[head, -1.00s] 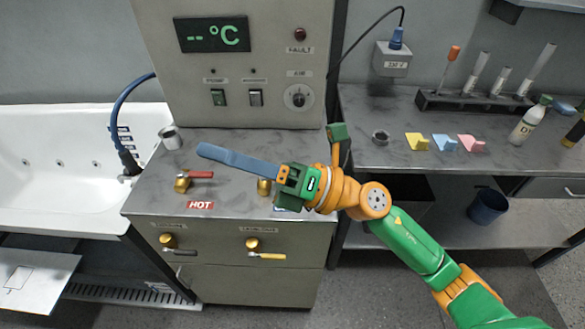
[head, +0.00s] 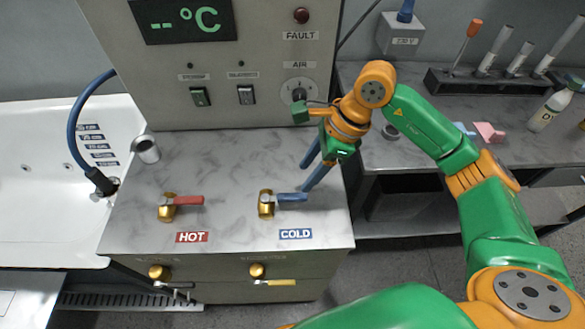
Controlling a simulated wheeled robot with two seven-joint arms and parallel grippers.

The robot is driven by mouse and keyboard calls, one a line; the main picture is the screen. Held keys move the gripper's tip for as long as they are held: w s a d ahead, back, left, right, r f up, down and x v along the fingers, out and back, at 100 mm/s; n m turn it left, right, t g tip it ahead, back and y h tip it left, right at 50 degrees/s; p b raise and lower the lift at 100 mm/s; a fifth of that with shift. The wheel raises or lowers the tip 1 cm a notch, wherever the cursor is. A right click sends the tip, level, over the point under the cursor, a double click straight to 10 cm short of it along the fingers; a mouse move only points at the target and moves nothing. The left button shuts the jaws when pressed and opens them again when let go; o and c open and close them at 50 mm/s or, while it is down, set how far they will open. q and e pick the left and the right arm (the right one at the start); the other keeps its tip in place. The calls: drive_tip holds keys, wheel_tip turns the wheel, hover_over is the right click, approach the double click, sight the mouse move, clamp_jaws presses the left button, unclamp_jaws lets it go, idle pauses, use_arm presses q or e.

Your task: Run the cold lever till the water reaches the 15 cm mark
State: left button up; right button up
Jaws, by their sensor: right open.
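The cold lever (head: 291,197) is blue, on a brass valve on the grey marbled counter behind the COLD label (head: 296,234). Its handle points right. My right gripper (head: 305,178) is open, its two long blue fingers pointing down toward the handle's right end. One fingertip is close to that end; I cannot tell whether they touch. The white tub (head: 45,150) is at the left, with a column of dark level labels (head: 95,145) on its inner wall. Their figures are too small to read surely, and I cannot make out any water. My left gripper is not in view.
The red hot lever (head: 188,200) sits left of the cold one. The panel with the air knob (head: 298,88) rises close behind my gripper. Brass drain-height taps (head: 258,271) are below.

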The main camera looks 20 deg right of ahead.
sight(296, 195)
drive_tip(key=shift+s+a+f+p, duration=0.25)
drive_tip(key=shift+s+a+f, duration=0.15)
drive_tip(key=shift+s+f, duration=0.15)
drive_tip(key=shift+s+a+f+p, duration=0.25)
drive_tip(key=shift+s+a+f, duration=0.1)
drive_tip(key=shift+s+f, duration=0.2)
drive_tip(key=shift+x, duration=0.95)
drive_tip(key=shift+w+f, duration=0.3)
drive_tip(key=shift+w, duration=0.25)
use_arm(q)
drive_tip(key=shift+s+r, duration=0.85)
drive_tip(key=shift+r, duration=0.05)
use_arm(e)
drive_tip(key=shift+s+r, duration=0.1)
drive_tip(key=shift+s, duration=0.05)
clamp_jaws()
